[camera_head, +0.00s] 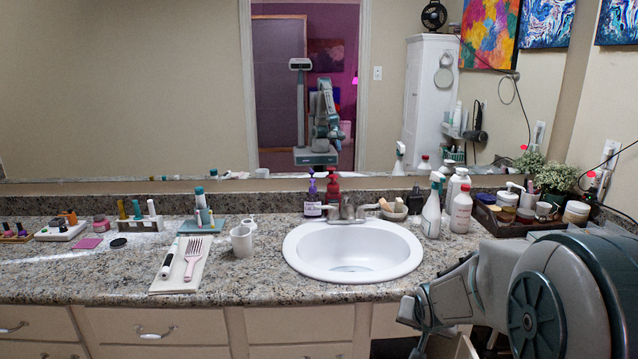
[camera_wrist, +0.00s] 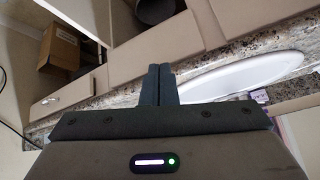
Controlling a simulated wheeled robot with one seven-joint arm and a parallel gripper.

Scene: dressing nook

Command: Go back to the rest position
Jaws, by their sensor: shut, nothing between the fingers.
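My gripper (camera_wrist: 158,84) shows in the wrist view with its two dark fingers together and nothing between them. It is near the front of the vanity, with the white sink basin (camera_wrist: 240,75) to its right in that view. In the head view my arm comes in at the lower right, in front of the counter.
The granite counter (camera_head: 110,270) carries a white sink (camera_head: 352,250), a tray with a pink comb (camera_head: 193,258), a cup (camera_head: 241,241), and several bottles (camera_head: 460,208). A drawer (camera_wrist: 65,95) and an open cabinet space with a cardboard box (camera_wrist: 60,47) show in the wrist view.

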